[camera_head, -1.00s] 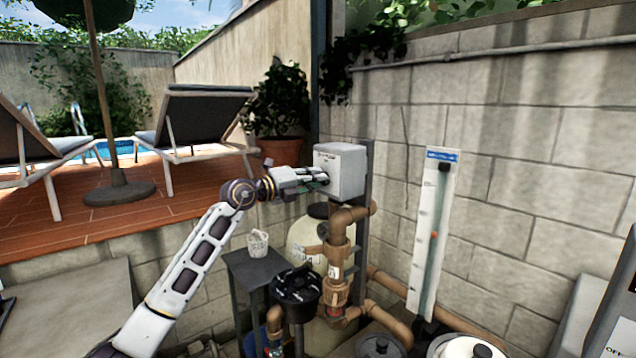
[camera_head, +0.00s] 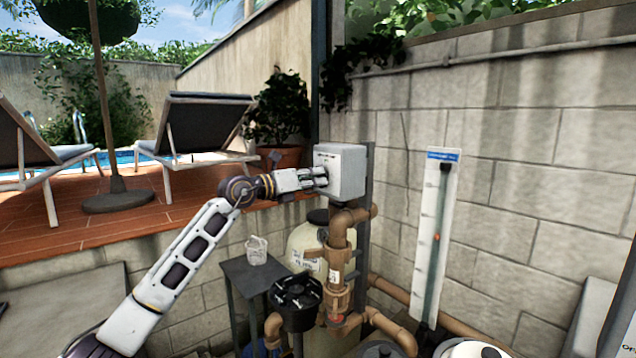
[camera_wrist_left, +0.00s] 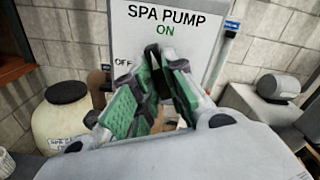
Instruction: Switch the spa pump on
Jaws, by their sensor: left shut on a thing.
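The spa pump switch box (camera_head: 346,172) is a light grey box on a dark post in the head view. In the left wrist view its face (camera_wrist_left: 205,22) reads "SPA PUMP", with "ON" at the top and "OFF" to the left. My left gripper (camera_head: 322,178) reaches in from the left and touches the front of the box. In the left wrist view its green-padded fingers (camera_wrist_left: 167,64) are shut on the switch handle, which they mostly hide. My right gripper is not in view.
Below the box are brown pipes (camera_head: 338,235), a cream tank (camera_head: 303,243) and a black-lidded pump (camera_head: 296,300). A small dark table (camera_head: 240,270) holds a white basket (camera_head: 256,251). A gauge board (camera_head: 436,230) leans by the block wall (camera_head: 540,150).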

